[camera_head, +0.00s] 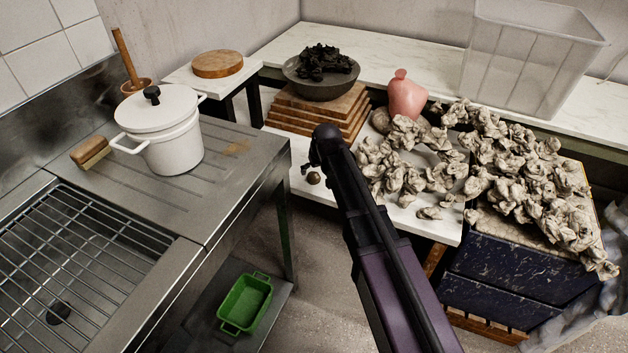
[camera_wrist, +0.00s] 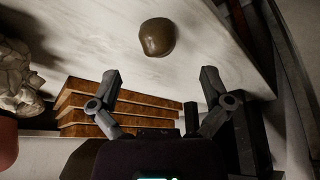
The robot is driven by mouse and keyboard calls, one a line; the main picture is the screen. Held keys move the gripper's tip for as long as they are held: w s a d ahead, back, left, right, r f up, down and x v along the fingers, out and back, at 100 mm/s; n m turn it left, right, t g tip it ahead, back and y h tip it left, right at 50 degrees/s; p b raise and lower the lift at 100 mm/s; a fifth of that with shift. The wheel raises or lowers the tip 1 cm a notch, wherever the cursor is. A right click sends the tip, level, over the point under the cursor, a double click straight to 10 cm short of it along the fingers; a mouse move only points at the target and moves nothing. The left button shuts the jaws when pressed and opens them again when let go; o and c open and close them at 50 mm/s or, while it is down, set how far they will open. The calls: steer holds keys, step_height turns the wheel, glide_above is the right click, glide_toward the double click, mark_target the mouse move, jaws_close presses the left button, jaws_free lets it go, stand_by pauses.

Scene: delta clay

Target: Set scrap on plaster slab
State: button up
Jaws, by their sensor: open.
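A smooth brown clay lump, which looks like the scrap (camera_wrist: 157,37), lies on a white marbled surface in the wrist view. It also shows small in the head view (camera_head: 313,178), just left of my arm's end. My gripper (camera_wrist: 160,80) is open and empty, its two fingers apart, with the lump ahead of them and not between them. In the head view the fingers are mostly hidden by my arm. A pale slab top (camera_head: 488,222) on dark blue marbled blocks at the right may be the plaster slab; grey lumps cover much of it.
Stacked wooden boards (camera_head: 290,127) carry a dark bowl (camera_head: 320,88) of black pieces beside the lump. A pink vase (camera_head: 407,97) and many grey crumpled lumps (camera_head: 510,170) crowd the right. A clear bin (camera_head: 530,65) stands behind. A steel counter (camera_head: 225,150) is left.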

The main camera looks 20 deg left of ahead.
mark_target(314, 174)
steer(key=shift+f, duration=0.1)
stand_by(0.3)
steer(key=shift+b+x, duration=2.4)
steer(key=shift+x, duration=0.15)
steer(key=c, duration=1.4)
steer(key=shift+o, duration=0.2)
steer(key=shift+r, duration=0.25)
step_height(314, 174, up, 4)
steer(key=p, duration=0.4)
steer(key=shift+f, duration=0.1)
steer(key=s+d+p, duration=0.1)
steer(key=s+d, duration=0.9)
steer(key=d, duration=0.2)
steer(key=shift+s+r, duration=0.35)
steer(key=shift+r, duration=0.05)
